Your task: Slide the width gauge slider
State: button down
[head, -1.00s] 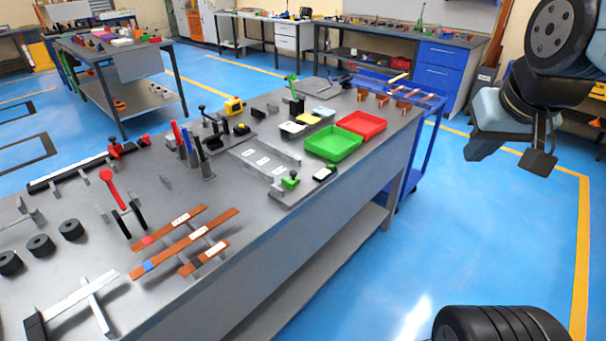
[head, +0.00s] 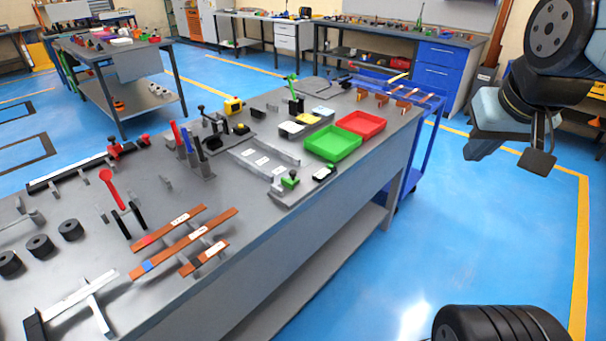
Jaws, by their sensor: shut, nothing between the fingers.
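No part carries a readable label naming it the width gauge slider. A small block with a green knob (head: 290,180) sits at the near end of a grey fixture with a tagged plate (head: 256,158), on the long grey bench. A rail (head: 68,173) with red-handled parts (head: 115,149) lies at the bench's left back. I cannot tell which of these is the gauge. My gripper (head: 537,160) is at the upper right, small and dark, above the blue floor. It is shut and empty, well apart from the bench and everything on it.
The bench (head: 235,265) holds copper bars (head: 185,243), black rollers (head: 40,245), a red lever (head: 107,177), upright tools, a green tray (head: 333,143) and a red tray (head: 361,124). A blue trolley (head: 425,135) stands at its far end.

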aim_at(290, 183)
jog(key=k, duration=1.3)
jog(key=u, duration=0.35)
jog(key=i, duration=0.7)
jog(key=u, duration=0.55)
jog(key=i, duration=0.75)
jog(key=z, duration=0.4)
